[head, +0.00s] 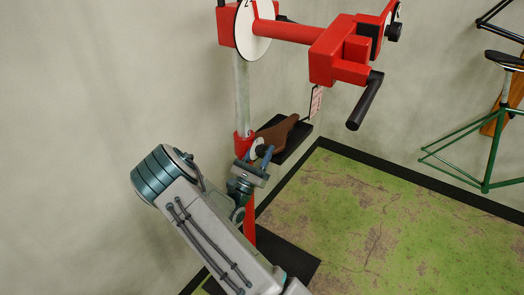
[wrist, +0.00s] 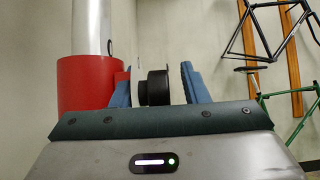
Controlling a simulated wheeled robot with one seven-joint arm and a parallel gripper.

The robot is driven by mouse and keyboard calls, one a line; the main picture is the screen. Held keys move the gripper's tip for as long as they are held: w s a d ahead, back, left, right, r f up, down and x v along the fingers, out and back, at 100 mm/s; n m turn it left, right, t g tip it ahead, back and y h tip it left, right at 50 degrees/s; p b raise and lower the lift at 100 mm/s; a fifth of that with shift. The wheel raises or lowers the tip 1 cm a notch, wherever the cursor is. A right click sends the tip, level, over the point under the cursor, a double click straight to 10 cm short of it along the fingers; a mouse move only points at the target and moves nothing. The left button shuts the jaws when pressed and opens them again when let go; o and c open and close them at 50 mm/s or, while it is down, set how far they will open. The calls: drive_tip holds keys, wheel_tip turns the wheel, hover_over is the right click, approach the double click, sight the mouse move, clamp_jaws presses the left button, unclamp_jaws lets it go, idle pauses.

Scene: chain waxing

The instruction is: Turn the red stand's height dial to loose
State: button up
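The red stand has a pale upright post (head: 242,95) that goes into a red collar (head: 241,145). The height dial (head: 256,147) is a small pale disc with a dark knob at the collar, partly hidden by my gripper (head: 264,160). In the wrist view the dial's black knob (wrist: 156,88) lies between the two blue fingers of my gripper (wrist: 155,87). A gap shows between the knob and the right finger. The left finger is close to the knob's pale base and the red collar (wrist: 88,85). The dial's markings cannot be read.
A black tray (head: 294,140) with a brown item sits just behind the dial. Above are the stand's red clamp head (head: 340,52) with a black handle and a large white disc (head: 252,30). The green mat (head: 385,215) has free floor.

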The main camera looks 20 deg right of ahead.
drive_tip(key=v, duration=1.3)
drive_tip(key=shift+a+f+b, duration=0.2)
drive_tip(key=shift+a+b, duration=0.05)
drive_tip(key=shift+b, duration=0.2)
drive_tip(key=shift+s, duration=0.1)
